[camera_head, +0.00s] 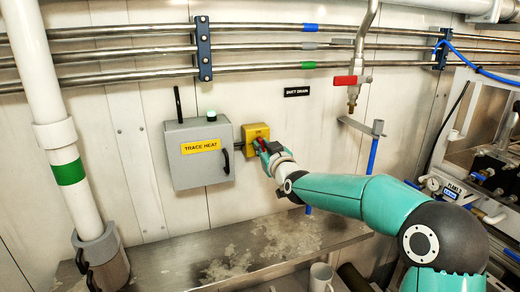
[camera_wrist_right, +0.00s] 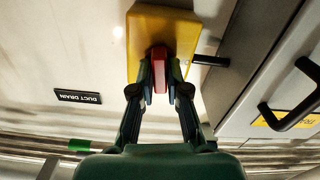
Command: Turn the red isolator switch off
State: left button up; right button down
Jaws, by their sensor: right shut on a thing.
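The red isolator switch (camera_wrist_right: 159,68) sits on a yellow box (camera_wrist_right: 150,27), seen upside down in the right wrist view. In the head view the yellow box (camera_head: 256,131) is on the wall, just right of the grey TRACE HEAT cabinet (camera_head: 196,160). My right gripper (camera_wrist_right: 159,80) is shut on the red switch handle, one finger on each side of it. In the head view the right gripper (camera_head: 263,147) covers most of the switch. My left gripper is not in view.
A drain pipe with a red valve handle (camera_head: 345,80) hangs right of the box. Metal pipes run above.

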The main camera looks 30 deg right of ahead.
jog(key=shift+w+a+f+n+p, duration=0.1)
jog(key=shift+n+p, duration=0.05)
jog(key=shift+n, duration=2.5)
jog(key=shift+s+a+f+n+p, duration=0.1)
jog(key=shift+a+n, duration=0.05)
jog(key=shift+n, duration=2.55)
jog(key=shift+w+a+n+p, duration=0.1)
jog(key=shift+n+p, duration=0.05)
jog(key=shift+n, duration=2.5)
jog(key=c, duration=1.2)
grip_release()
jog(key=shift+w+a+f, duration=0.1)
jog(key=shift+w+f, duration=0.05)
jog(key=shift+o, duration=0.2)
jog(key=shift+s, duration=0.2)
